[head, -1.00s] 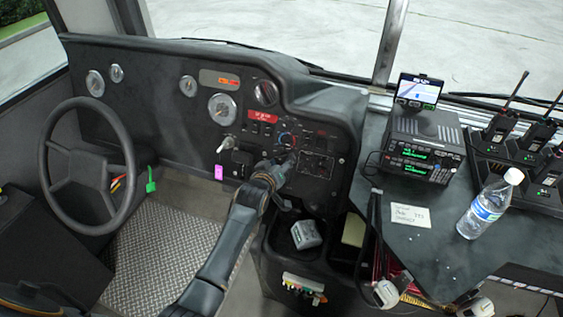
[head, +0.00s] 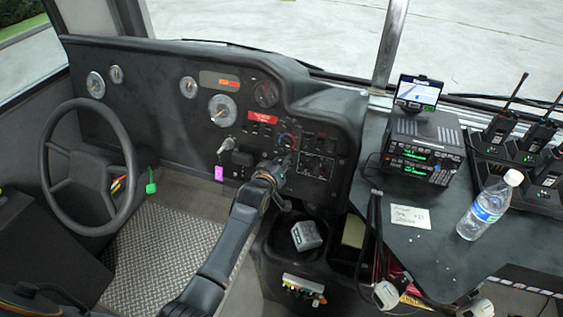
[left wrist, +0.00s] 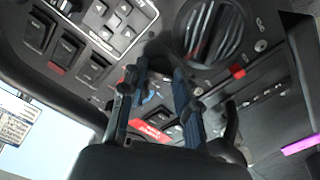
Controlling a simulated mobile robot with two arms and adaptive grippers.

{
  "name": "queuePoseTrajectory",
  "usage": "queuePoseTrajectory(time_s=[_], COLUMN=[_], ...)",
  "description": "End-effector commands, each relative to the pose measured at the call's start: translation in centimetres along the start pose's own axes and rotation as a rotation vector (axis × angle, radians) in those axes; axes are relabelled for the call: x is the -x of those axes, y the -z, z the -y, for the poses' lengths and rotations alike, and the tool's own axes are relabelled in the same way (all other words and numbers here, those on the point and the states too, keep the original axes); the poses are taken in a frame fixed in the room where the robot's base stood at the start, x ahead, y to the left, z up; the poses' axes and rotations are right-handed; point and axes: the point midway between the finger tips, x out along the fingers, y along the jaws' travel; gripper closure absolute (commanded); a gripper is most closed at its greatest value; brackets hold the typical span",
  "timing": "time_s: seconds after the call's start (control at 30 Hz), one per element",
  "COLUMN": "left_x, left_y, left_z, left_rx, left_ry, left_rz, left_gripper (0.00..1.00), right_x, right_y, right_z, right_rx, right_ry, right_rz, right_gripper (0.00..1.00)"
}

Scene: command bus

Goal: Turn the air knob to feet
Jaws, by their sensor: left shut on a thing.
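The dark dashboard carries a dial with a red and blue arc (head: 286,139); it also shows in the left wrist view (left wrist: 151,96), beyond my fingers. My left gripper (head: 284,162) is at the control panel just below this dial. In the left wrist view its two blue-grey fingers (left wrist: 160,82) are shut on the air knob, a small dark knob that they largely hide. I cannot read the knob's markings or tell which way it points. My right gripper is not in view.
A white-outlined switch panel (head: 317,166) is right of my gripper. A round vent (left wrist: 210,31) is close to the fingers in the left wrist view. The steering wheel (head: 128,160) is left, with a pink tag (head: 219,173) between. A radio (head: 424,150) and bottle (head: 488,208) stand right.

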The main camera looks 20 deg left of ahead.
Motion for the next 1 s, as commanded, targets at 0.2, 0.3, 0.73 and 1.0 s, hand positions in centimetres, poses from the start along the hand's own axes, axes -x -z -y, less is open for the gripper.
queuePoseTrajectory(time_s=[0.2,0.3,0.73,1.0], left_x=[0.1,0.1,0.0,0.0], left_y=[0.1,0.1,0.1,0.0], left_z=[0.0,0.0,0.1,0.2], left_rx=[-0.116,-0.194,-0.546,-0.689], left_ry=[0.001,-0.001,-0.002,-0.004], left_rz=[0.002,0.002,0.002,0.002], left_gripper=[1.0,1.0,1.0,1.0], right_x=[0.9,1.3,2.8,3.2], right_y=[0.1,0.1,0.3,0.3], right_z=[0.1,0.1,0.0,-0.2], right_rx=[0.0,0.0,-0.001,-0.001], right_ry=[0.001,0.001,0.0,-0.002], right_rz=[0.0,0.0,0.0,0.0], right_gripper=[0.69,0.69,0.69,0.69])
